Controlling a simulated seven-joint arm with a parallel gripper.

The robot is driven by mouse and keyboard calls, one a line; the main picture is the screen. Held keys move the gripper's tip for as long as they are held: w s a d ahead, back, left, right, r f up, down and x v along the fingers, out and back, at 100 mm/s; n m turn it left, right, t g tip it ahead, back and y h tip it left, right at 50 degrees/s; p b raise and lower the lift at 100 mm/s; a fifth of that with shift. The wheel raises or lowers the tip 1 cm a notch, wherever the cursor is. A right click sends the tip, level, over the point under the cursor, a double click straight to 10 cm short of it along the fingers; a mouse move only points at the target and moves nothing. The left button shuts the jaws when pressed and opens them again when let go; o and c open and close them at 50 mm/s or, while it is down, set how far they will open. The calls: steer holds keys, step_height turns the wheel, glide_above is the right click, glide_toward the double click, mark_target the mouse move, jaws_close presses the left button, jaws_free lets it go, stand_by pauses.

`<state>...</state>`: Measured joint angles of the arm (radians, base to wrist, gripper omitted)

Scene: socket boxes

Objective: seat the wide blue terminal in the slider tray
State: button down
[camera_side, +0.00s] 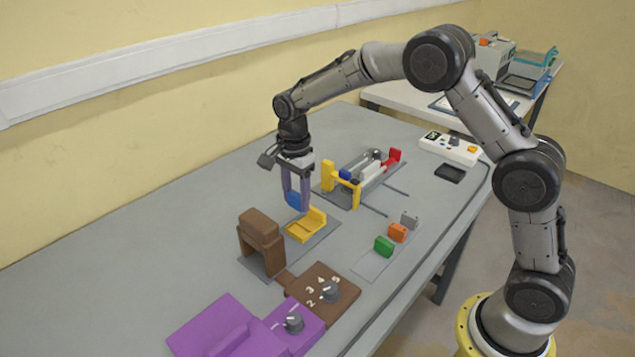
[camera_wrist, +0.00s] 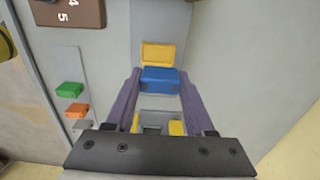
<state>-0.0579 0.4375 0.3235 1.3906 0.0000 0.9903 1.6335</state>
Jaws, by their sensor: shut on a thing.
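My gripper (camera_side: 296,205), with two purple fingers pointing down, is shut on the wide blue terminal (camera_side: 293,198). In the wrist view the blue terminal (camera_wrist: 160,80) sits between the fingertips of my gripper (camera_wrist: 158,74). A yellow tray (camera_side: 301,231) with a raised end lies on a grey plate just below and beside the terminal in the side view. Part of the yellow tray (camera_wrist: 156,53) shows just beyond the terminal in the wrist view; the rest is hidden. I cannot tell whether terminal and tray touch.
A brown block (camera_side: 259,229) stands close left of the tray. A yellow-posted fixture (camera_side: 327,175) with a red end is behind it. Green (camera_side: 383,246), orange (camera_side: 398,232) and grey (camera_side: 409,219) blocks stand to the right. Brown and purple (camera_side: 213,325) dial boxes are in front.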

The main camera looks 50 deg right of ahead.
mark_target(299, 232)
steer(key=shift+s+a+f, duration=0.1)
steer(key=shift+s+f, duration=0.1)
steer(key=shift+f, duration=3.35)
